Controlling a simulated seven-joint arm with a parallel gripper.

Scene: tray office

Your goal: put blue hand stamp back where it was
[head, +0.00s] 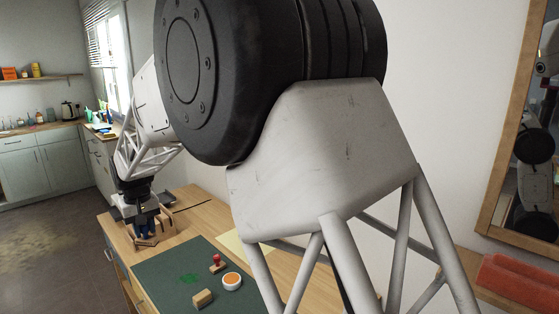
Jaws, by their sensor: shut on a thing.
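My gripper (146,219) is at the far left part of the wooden desk, pointing down, shut on the blue hand stamp (146,229). Only a small dark blue part of the stamp shows between the fingers. The stamp is low over the desk, close to small wooden pieces. I cannot tell whether it touches the surface. A red hand stamp (216,262) stands on the dark green mat (165,270), well apart from my gripper.
A white round dish with orange inside (232,281) and a wooden block (203,298) are on the mat. A green mark (190,279) shows there too. A pale yellow sheet (233,243) lies behind. My arm hides much of the desk's right side.

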